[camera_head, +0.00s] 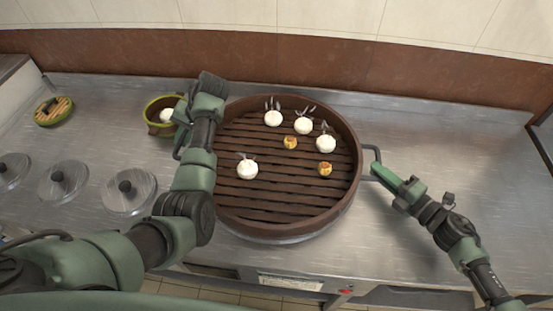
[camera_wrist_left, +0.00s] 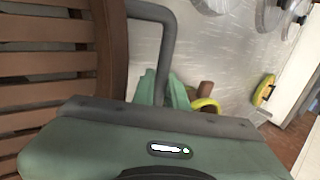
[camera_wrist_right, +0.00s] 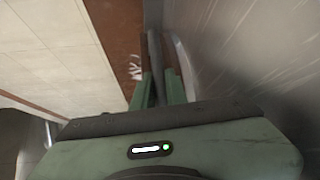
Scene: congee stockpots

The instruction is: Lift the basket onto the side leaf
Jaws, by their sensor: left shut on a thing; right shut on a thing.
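The basket (camera_head: 340,205) is a round brown steamer with a slatted floor, in the middle of the head view. It holds several white buns with ears and 2 small yellow pieces. Grey loop handles stick out at its sides. My right gripper (camera_head: 381,173) is shut on the right handle (camera_head: 373,153); the right wrist view shows the bar (camera_wrist_right: 156,65) between the fingers. My left gripper (camera_wrist_left: 172,95) is shut on the left handle (camera_wrist_left: 165,50), largely hidden behind my left arm in the head view. I cannot pick out the side leaf.
A green bowl (camera_head: 152,112) with a white bun stands left of the basket. A round green-rimmed wooden piece (camera_head: 53,111) and several metal lids (camera_head: 128,190) are further left. The steel counter (camera_head: 440,150) is clear at right. A brown wall band (camera_head: 420,80) runs behind.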

